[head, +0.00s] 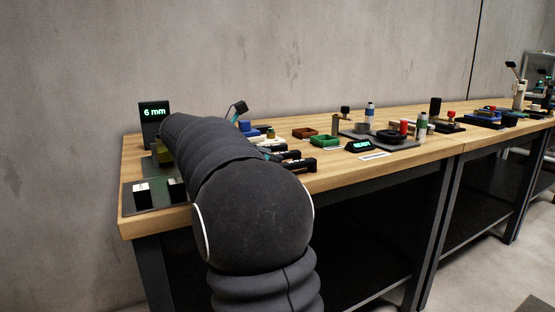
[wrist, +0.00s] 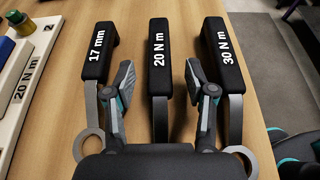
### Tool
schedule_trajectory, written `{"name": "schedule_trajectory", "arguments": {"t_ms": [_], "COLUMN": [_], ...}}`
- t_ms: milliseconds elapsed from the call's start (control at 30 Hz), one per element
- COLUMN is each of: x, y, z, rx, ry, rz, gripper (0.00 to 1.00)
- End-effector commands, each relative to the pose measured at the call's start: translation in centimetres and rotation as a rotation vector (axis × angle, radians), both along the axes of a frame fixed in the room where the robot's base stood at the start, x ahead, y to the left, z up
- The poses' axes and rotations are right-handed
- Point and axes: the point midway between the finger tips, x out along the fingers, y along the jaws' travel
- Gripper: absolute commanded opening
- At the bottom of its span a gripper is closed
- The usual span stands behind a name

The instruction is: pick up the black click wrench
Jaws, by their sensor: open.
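Three tools with black handles lie side by side on the wooden bench in the wrist view. The left one is marked 17 mm (wrist: 97,50) and has a metal ring end. The middle one, marked 20 N m (wrist: 160,38), has a straight grey shaft. The right one, marked 30 N m (wrist: 226,52), also has a grey shaft. My gripper (wrist: 159,70) is open, with one finger on each side of the middle tool. I cannot tell whether either finger touches it. The lower shafts are partly hidden by my gripper. In the head view, black handles (head: 298,165) show beside my arm.
A pale block labelled 20 N m (wrist: 25,85) stands left of the tools. In the head view, a display reading 6 mm (head: 154,113) stands at the back left. A green tray (head: 324,142) and a READY display (head: 360,146) are to the right. The bench's front edge is close.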

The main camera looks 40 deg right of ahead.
Motion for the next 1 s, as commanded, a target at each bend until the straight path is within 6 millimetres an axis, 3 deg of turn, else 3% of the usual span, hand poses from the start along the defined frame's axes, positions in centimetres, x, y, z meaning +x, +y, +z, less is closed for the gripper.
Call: {"name": "schedule_trajectory", "arguments": {"t_ms": [267,367,500,833,1000], "x": [-0.1,-0.1,-0.1,-0.1,-0.1], "y": [-0.4,-0.4,-0.4,-0.4,-0.4], "z": [-0.2,-0.2,-0.2,0.0,1.8], "rx": [0.000,0.000,0.000,-0.001,-0.002], "ry": [0.000,0.000,0.000,-0.001,-0.004], "rz": [0.001,0.001,0.001,0.001,-0.001], "gripper": [0.55,0.35,0.00,0.00,0.00]}}
